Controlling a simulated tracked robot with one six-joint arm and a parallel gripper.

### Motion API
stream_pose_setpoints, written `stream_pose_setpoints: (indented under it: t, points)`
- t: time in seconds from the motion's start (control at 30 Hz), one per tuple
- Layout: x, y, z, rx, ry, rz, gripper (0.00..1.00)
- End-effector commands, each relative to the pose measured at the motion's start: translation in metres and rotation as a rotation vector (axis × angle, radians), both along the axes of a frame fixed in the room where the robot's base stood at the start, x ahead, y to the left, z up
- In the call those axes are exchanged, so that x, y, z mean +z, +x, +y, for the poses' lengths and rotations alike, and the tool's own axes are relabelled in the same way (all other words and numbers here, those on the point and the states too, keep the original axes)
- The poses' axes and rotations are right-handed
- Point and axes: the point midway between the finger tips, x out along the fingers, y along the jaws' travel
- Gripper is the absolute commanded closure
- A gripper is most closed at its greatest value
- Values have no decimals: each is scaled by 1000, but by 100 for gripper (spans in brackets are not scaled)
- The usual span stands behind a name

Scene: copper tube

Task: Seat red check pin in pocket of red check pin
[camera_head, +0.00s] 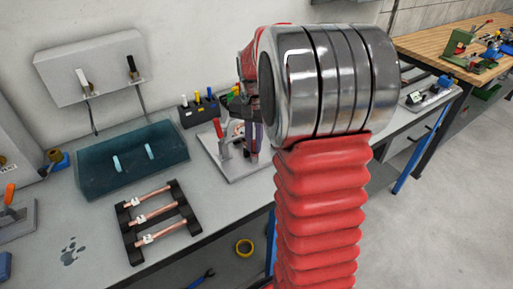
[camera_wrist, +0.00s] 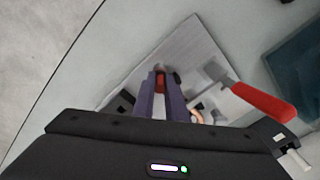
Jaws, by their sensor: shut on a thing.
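My gripper (camera_wrist: 164,76) points down over a light grey plate in the wrist view. In the head view my gripper (camera_head: 255,138) is mostly hidden behind my arm, above the fixture plate (camera_head: 236,167). A dark block (camera_head: 198,110) holding several coloured pins stands left of it at the wall. I cannot tell which pocket belongs to the red pin.
A red-handled toggle clamp (camera_wrist: 258,100) stands on the plate close to my fingers; its handle also shows in the head view (camera_head: 218,128). A teal tray (camera_head: 128,178) and a black rack with copper tubes (camera_head: 157,236) lie to the left.

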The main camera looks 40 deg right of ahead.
Motion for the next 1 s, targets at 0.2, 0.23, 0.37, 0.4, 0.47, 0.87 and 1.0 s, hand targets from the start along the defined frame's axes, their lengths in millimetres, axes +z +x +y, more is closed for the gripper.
stream_pose_setpoints:
  t: [0.2, 0.23, 0.37, 0.4, 0.47, 0.87, 1.0]
  points:
    - [0, 0, 0, 0, 0, 0, 100]
    - [0, 0, 0, 0, 0, 0, 100]
    - [0, 0, 0, 0, 0, 0, 100]
    - [1, 0, 0, 0, 0, 0, 100]
    - [2, 0, 0, 0, -1, -1, 100]
    - [54, 1, 0, 1, -2, -4, 100]
    - [87, 1, 0, 1, -2, -4, 100]
